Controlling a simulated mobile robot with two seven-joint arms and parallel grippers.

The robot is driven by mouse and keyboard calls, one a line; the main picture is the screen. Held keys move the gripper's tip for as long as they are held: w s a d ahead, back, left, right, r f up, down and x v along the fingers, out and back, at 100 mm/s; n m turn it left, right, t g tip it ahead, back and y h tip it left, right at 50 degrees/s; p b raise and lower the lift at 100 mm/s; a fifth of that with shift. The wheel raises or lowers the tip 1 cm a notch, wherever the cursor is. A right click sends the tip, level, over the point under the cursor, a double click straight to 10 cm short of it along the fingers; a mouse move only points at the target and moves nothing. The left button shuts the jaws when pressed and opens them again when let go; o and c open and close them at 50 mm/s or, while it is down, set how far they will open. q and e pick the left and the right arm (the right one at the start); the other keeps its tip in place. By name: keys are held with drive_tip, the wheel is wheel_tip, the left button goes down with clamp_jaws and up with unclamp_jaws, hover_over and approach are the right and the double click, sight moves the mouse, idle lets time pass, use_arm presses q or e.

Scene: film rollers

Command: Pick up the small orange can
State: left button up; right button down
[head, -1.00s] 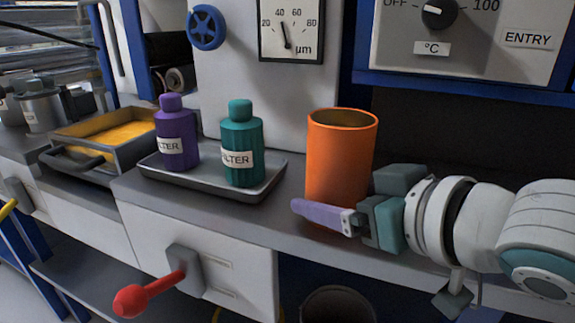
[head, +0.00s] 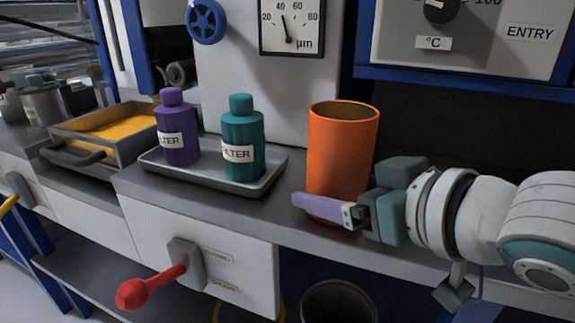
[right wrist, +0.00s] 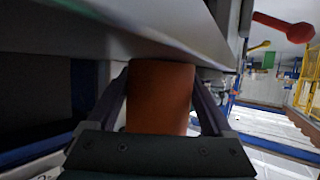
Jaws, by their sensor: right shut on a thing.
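The orange can (head: 340,150) is an open-topped cylinder standing upright near the front edge of the grey counter (head: 300,219). My right gripper (head: 325,193) comes in from the right and is shut on the can's lower part. One pale finger lies across its front, and the other is hidden behind it in the head view. In the right wrist view the can (right wrist: 160,98) sits between both fingers. I see no clear gap under the can. My left gripper is not in view.
A grey tray (head: 262,188) to the left holds a purple bottle (head: 176,122) and a teal bottle (head: 243,130). A red-knobbed lever (head: 132,294) juts from the counter front. A control panel (head: 470,45) overhangs at the right.

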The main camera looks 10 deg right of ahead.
wheel_tip(320, 180, up, 20)
drive_tip(key=p, duration=0.7)
drive_tip(key=s+d+r+n+g+y+p, duration=0.1)
drive_tip(key=s+r+n+g+y+p, duration=0.1)
drive_tip(key=s+r+p, duration=0.45)
drive_tip(key=s+d+r+n+g+y+p, duration=0.1)
drive_tip(key=s+r+n+y+p, duration=0.15)
drive_tip(key=r+p, duration=0.75)
drive_tip(key=s+d+r+n+g+y+p, duration=0.25)
drive_tip(key=s+r+p, duration=0.3)
drive_tip(key=r, duration=0.55)
wheel_tip(320, 180, up, 31)
drive_tip(key=p, duration=3.6)
drive_tip(key=shift+w+a+t+h, duration=0.3)
drive_tip(key=shift+w+a+t, duration=0.05)
drive_tip(key=shift+a+t, duration=0.1)
